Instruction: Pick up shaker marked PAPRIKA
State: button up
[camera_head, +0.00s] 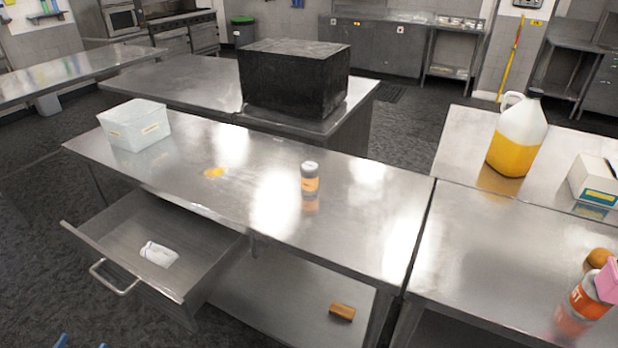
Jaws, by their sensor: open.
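A small shaker (310,182) with a pale grey cap and an orange label stands upright on the middle steel table (240,215). The print on its label is too small to read, so I cannot confirm it says PAPRIKA. No other shaker like it shows on this table. Two small blue tips at the bottom left edge look like the fingertips of my gripper (82,344), apart with nothing seen between them. They are low in the picture, in front of the open drawer and well away from the shaker. The rest of the gripper is out of frame.
An open drawer (120,240) juts out, holding a white item (158,254). A black box (294,80) stands behind. A yellow-filled jug (517,138) and red-labelled container (588,298) are right.

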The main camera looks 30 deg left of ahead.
jog(key=shift+c, duration=0.4)
jog(key=c, duration=0.5)
